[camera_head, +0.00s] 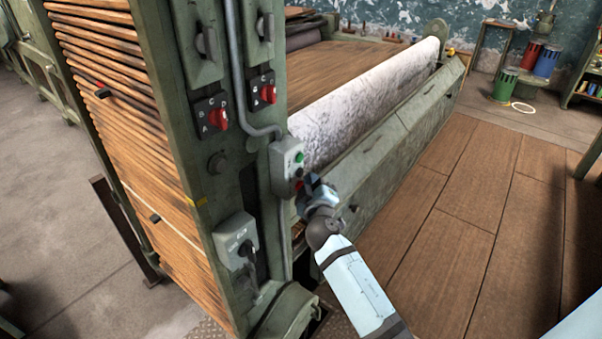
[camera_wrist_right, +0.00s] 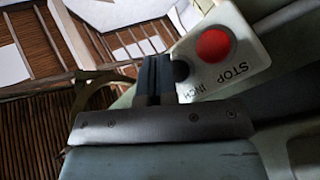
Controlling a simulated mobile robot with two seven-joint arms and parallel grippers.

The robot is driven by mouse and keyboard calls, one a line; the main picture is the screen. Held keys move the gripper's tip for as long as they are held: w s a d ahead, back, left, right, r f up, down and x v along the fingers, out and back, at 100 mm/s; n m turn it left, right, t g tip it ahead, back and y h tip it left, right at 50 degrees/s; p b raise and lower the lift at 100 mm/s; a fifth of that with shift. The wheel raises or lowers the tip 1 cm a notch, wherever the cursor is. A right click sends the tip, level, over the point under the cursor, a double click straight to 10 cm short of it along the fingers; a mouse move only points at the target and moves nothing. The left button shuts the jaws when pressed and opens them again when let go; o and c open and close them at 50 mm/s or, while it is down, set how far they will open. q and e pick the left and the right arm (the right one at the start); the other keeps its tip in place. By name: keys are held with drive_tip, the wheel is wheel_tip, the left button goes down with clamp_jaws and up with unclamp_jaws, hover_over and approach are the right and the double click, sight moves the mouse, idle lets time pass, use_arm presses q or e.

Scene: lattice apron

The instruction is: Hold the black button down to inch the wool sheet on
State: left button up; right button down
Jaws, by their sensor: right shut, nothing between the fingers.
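The grey control box (camera_head: 285,166) is on the green machine post, with a green button (camera_head: 299,157) and a black button (camera_head: 299,172) below it. In the right wrist view the black button (camera_wrist_right: 181,71) shows beside the word INCH, next to the red STOP button (camera_wrist_right: 213,46). My right gripper (camera_head: 306,182) is shut and empty, its fingertips (camera_wrist_right: 155,62) close beside the black button; I cannot tell whether they touch it. The pale, mottled wool sheet (camera_head: 370,101) lies along the roller behind the box. My left gripper is not in view.
Red rotary switches (camera_head: 218,118) and a lower grey switch box (camera_head: 236,240) are on the same post. A long green guard (camera_head: 400,140) runs back beside the wool. The plank floor (camera_head: 470,220) to the right is clear. Coloured bins (camera_head: 527,58) stand far back.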

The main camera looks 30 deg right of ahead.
drive_tip(key=shift+s+d, duration=0.15)
drive_tip(key=shift+s, duration=0.15)
drive_tip(key=s, duration=0.1)
drive_tip(key=s+d, duration=0.1)
drive_tip(key=s, duration=0.2)
drive_tip(key=shift+s+d, duration=0.2)
drive_tip(key=shift+d, duration=0.2)
idle(0.4)
drive_tip(key=s+a+f+m+g+y, duration=0.1)
drive_tip(key=s+a+f+g+y, duration=0.3)
drive_tip(key=s+a+f, duration=0.7)
drive_tip(key=s+a+f+m+g+y, duration=0.1)
drive_tip(key=s+a+f+g+y, duration=0.2)
drive_tip(key=s+a+f+y, duration=0.75)
drive_tip(key=s+d+r+h+p, duration=0.1)
drive_tip(key=d+r+h+p, duration=0.1)
drive_tip(key=r+p, duration=0.4)
drive_tip(key=s+d+r+h+p, duration=0.2)
drive_tip(key=r+p, duration=0.5)
drive_tip(key=shift+s+t, duration=0.25)
drive_tip(key=shift+t, duration=0.05)
